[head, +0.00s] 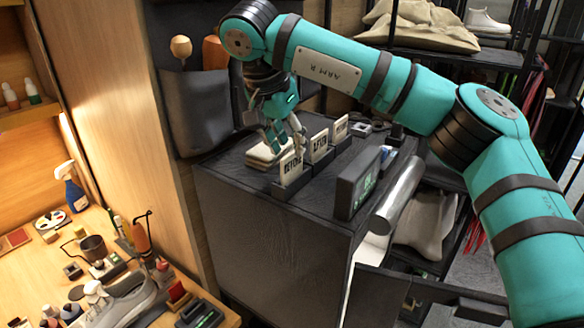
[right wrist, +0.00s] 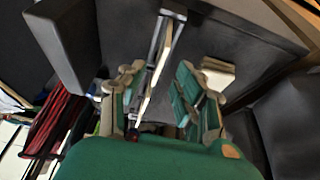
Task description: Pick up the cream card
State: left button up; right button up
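Three cream cards with dark lettering stand upright in dark holders in a row on the dark cabinet top: a near one (head: 291,165), a middle one (head: 319,146) and a far one (head: 339,130). My right gripper (head: 289,146) is just above the near card, its fingers pointing down and apart. In the right wrist view, my right gripper (right wrist: 160,98) is open, with a thin cream card (right wrist: 153,82) seen edge-on between the two fingers. I see a gap on the right side; contact on the left is unclear. My left gripper is not in view.
A cream stack of pads (head: 262,156) lies left of the cards and also shows in the right wrist view (right wrist: 217,76). A dark sign block (head: 358,184) stands at the cabinet's right edge. A workbench with a sneaker (head: 125,303) is at lower left.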

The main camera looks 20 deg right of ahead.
aim_at(293, 157)
jog(key=p+x, duration=0.1)
jog(key=x, duration=0.2)
jog(key=shift+d+f, duration=0.1)
jog(key=shift+f, duration=0.25)
jog(key=shift+d+f, duration=0.1)
jog(key=shift+f, duration=0.2)
jog(key=shift+r, duration=0.1)
jog(key=c, duration=0.3)
jog(key=shift+c, duration=1.4)
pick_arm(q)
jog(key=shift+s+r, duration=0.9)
pick_arm(e)
grip_shut()
